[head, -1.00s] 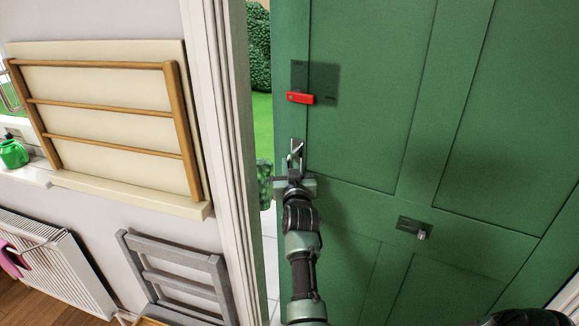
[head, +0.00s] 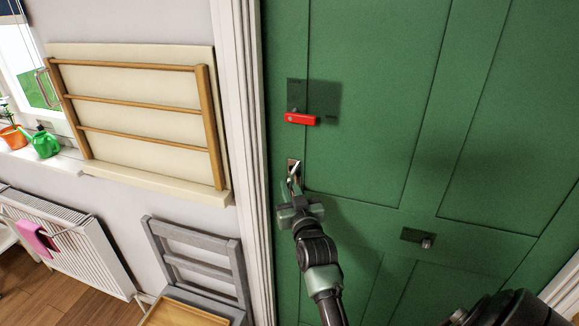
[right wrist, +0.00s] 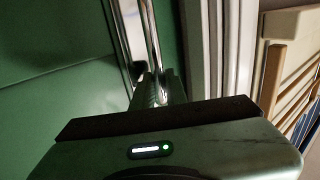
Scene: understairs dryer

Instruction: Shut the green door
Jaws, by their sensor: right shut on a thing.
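The green door (head: 375,130) fills the right half of the head view. Its left edge meets the white frame (head: 241,130), and no gap to the outside shows between them. A metal handle (head: 294,167) sits near the door's left edge. My right gripper (head: 291,184) is shut on this handle. In the right wrist view the bright metal bar of the handle (right wrist: 151,40) runs down between the fingers (right wrist: 158,88), close beside the white frame. The fingers hide part of the handle. My left gripper is not in view.
A red latch lever (head: 300,119) sits above the handle, and a small knob (head: 427,243) lower right. Left of the frame are a wooden rack (head: 130,66) on the wall, a grey chair (head: 195,255), a radiator (head: 70,255) and a green watering can (head: 45,144).

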